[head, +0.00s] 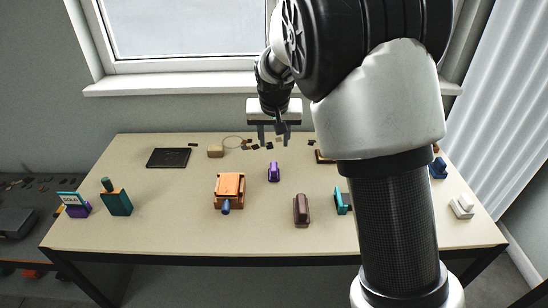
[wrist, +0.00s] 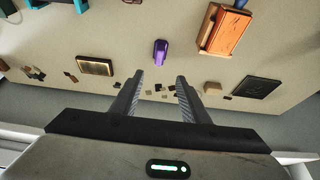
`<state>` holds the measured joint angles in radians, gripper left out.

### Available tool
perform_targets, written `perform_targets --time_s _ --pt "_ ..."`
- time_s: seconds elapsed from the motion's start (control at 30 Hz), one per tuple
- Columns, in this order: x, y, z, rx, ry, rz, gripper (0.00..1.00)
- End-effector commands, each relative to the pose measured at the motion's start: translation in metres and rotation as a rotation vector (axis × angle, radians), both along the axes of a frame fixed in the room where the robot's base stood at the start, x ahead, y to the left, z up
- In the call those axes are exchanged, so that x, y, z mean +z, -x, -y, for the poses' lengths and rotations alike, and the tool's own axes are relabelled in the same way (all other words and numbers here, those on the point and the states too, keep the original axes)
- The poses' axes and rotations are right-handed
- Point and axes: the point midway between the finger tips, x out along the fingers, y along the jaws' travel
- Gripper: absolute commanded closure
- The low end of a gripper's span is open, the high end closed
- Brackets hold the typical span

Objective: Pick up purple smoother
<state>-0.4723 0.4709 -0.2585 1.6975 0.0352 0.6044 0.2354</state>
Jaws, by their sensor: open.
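The purple smoother (head: 273,172) is a small purple block near the middle of the table (head: 170,228). In the wrist view the smoother (wrist: 161,51) appears beyond the fingertips, roughly in line with the gap between them. My gripper (head: 273,138) is open and empty, raised above the far part of the table. In the wrist view its two fingers (wrist: 159,78) are spread apart with nothing between them. The gripper is apart from the smoother.
An orange wooden press (head: 230,186) stands left of the smoother. A brown block (head: 301,210) and a teal item (head: 341,202) are nearer the front. A black pad (head: 168,157) lies at back left. Small dark pieces lie behind the smoother. Bare table surrounds it.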

Motion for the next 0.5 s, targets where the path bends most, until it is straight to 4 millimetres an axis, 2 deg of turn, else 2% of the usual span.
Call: perform_targets --time_s 0.5 --pt "-0.095 -0.039 -0.001 -0.001 0.004 -0.003 0.59"
